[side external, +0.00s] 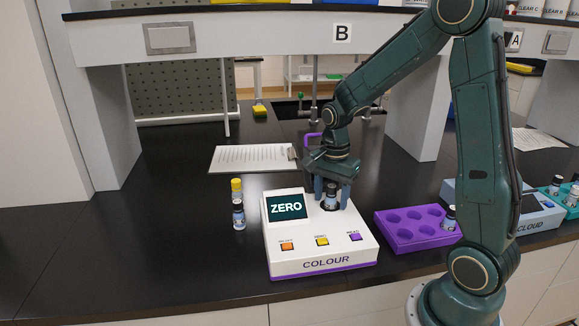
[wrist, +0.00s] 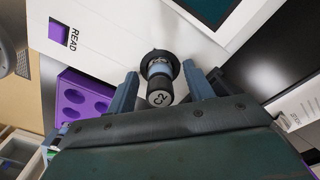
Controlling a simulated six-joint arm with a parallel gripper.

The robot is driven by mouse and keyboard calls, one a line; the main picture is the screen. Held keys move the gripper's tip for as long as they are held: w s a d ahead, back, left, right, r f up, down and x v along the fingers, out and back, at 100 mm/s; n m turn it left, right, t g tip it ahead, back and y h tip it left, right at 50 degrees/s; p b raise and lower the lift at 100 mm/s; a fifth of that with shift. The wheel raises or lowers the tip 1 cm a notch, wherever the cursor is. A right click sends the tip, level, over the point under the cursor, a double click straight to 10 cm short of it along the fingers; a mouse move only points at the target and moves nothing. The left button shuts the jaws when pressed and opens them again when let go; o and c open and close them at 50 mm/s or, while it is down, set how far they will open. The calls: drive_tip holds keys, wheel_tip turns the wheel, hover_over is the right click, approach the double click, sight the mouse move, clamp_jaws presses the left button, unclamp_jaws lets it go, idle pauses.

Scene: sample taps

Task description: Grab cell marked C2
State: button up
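The cell marked C2 (wrist: 160,97) has a black cap and stands upright in the round well of the white colour meter (side external: 320,240). It also shows in the side view (side external: 331,196). My gripper (side external: 331,203) points down over the well with one finger on each side of the cell. In the wrist view, my gripper (wrist: 162,72) is open, with a gap between each finger and the cell. The cell's lower part is hidden in the well. The meter's screen (side external: 286,207) reads ZERO.
A blue-grey CLOUD meter (side external: 535,215) lies beyond. A clipboard (side external: 250,158) lies behind.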

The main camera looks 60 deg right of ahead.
drive_tip(key=c, duration=1)
drive_tip(key=shift+r, duration=0.1)
wheel_tip(320, 180, up, 20)
drive_tip(key=shift+f, duration=0.1)
idle(0.6)
